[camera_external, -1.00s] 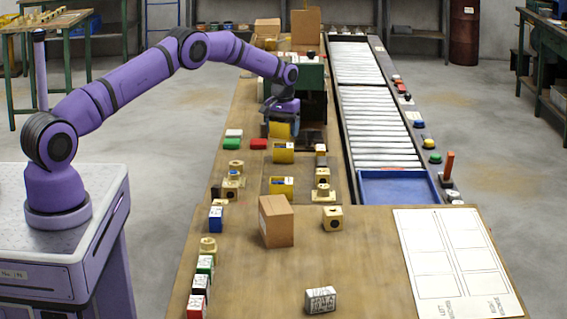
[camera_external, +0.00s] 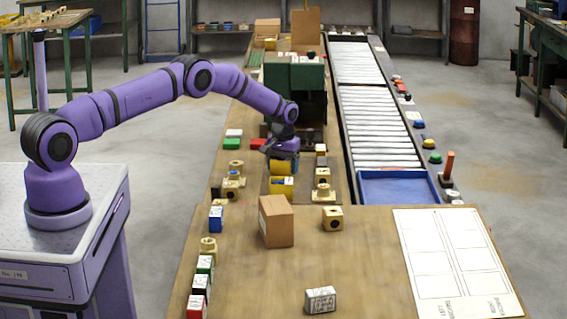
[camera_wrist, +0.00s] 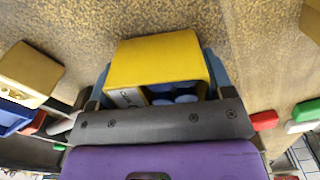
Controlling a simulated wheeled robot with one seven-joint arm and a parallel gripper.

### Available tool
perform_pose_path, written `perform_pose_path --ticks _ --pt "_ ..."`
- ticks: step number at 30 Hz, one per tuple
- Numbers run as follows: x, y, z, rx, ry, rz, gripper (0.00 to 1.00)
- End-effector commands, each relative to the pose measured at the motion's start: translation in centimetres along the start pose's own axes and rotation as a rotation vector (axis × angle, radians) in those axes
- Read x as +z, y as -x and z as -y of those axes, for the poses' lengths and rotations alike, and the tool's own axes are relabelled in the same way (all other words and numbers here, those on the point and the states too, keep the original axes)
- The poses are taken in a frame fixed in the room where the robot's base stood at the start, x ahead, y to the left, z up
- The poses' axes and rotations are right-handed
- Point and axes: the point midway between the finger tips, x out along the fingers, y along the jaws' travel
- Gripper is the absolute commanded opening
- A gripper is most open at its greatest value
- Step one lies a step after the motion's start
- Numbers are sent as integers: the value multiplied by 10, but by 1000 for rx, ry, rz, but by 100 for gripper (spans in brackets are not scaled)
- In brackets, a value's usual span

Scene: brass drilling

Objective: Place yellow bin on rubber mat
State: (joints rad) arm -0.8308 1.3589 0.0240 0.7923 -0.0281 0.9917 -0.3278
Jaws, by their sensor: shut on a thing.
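My gripper (camera_external: 284,156) is shut on a yellow bin (camera_external: 281,168). In the wrist view the yellow bin (camera_wrist: 158,58) sits between my blue fingers, with a white label and blue-grey round things showing inside. In the external view it is low over a darker brown strip (camera_external: 271,191) on the bench, which may be the rubber mat. I cannot tell whether the bin touches it. A second yellow bin (camera_external: 281,183) with a white label stands just nearer the camera, overlapping the held one in the picture.
Tan blocks with dark holes (camera_external: 323,190) stand right of the bins, and others (camera_external: 233,182) at left. Red (camera_external: 258,143) and green (camera_external: 231,144) blocks lie left of my gripper. A cardboard box (camera_external: 276,222) stands nearer. A green machine (camera_external: 297,85) is behind; a roller conveyor runs at right.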

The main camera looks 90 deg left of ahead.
Motion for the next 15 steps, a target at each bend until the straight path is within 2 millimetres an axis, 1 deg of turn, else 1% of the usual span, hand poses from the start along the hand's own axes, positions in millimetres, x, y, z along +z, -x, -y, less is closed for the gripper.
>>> perform_pose_path --ticks 11,12,14,15 --pt "0 -5 0 0 0 -1 49" --pt "0 -6 0 0 0 -1 76" --pt "0 -5 0 0 0 -1 90" --pt "0 -5 0 1 0 -1 99"
